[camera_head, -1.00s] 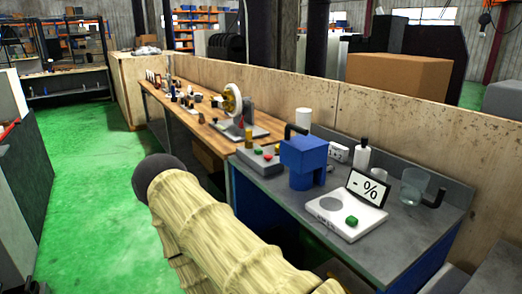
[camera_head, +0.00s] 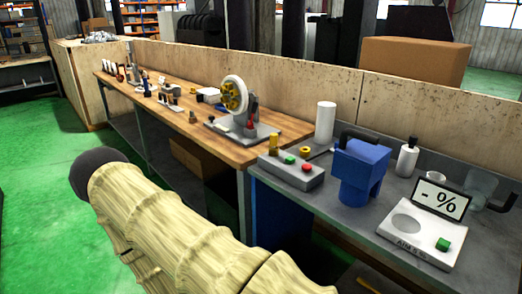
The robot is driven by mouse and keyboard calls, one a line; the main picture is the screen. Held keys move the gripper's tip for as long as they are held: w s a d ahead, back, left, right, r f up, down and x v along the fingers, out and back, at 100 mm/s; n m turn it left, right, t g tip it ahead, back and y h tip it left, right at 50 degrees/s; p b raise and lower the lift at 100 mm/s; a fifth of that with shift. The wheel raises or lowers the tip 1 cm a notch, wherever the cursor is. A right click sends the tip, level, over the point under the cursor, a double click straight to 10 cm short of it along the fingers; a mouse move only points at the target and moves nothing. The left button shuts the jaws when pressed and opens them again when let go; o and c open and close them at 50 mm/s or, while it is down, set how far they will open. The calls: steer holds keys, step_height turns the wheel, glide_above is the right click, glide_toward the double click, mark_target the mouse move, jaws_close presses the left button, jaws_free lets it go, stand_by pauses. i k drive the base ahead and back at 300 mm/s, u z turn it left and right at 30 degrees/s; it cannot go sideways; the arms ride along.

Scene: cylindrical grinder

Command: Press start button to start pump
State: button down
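A grey control box (camera_head: 284,172) stands at the left end of the grey bench. No readable label shows which button is start. A blue block-shaped container (camera_head: 358,180) with a dark handle or pipe stands just right of the box; I cannot tell whether it is the pump. My arm, in a pale ribbed sleeve, crosses the lower left, apart from the box. My gripper is not visible.
A white cylinder (camera_head: 326,121) stands behind the box. Left is a wooden bench (camera_head: 195,131) with a wheeled machine (camera_head: 240,105).

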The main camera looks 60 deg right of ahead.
mark_target(289, 160)
steer(key=i, duration=0.45)
steer(key=z, duration=2.25)
